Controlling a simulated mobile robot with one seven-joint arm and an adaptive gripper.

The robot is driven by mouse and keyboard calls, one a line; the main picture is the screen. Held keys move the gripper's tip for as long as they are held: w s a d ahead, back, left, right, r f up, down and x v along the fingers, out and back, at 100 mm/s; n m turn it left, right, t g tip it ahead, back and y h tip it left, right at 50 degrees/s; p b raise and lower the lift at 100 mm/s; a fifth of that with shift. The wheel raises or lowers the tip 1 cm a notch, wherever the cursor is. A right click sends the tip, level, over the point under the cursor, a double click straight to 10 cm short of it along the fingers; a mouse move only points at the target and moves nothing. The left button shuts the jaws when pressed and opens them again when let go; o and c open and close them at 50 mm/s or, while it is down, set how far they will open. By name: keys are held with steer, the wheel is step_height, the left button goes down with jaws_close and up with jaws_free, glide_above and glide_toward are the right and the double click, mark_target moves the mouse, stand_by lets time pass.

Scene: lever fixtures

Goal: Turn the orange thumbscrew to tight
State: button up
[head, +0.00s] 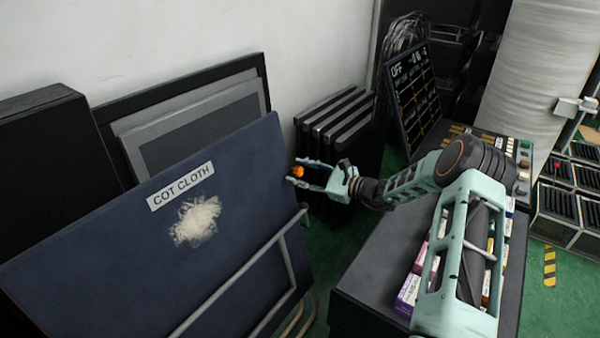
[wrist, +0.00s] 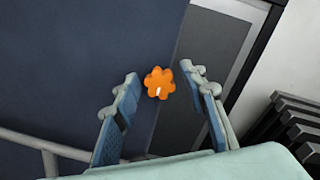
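The orange thumbscrew (head: 298,171) is at the right edge of a dark blue panel (head: 120,240) marked "COT CLOTH". In the wrist view the thumbscrew (wrist: 159,83) is a lobed orange knob with a small white mark near its lower middle. My gripper (head: 308,171) is open, its fingers pointing at the panel. In the wrist view one finger of my gripper (wrist: 165,83) is left of the knob and one is right of it. There are gaps on both sides, and neither finger touches the knob.
A grey tubular frame (head: 287,262) stands against the panel's lower right. Grey framed boards (head: 190,125) lean behind it. A dark ribbed stack (head: 335,120) stands behind my gripper. A dark cabinet (head: 375,265) with small boxes on it is at the lower right.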

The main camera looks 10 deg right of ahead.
steer(key=v, duration=1.2)
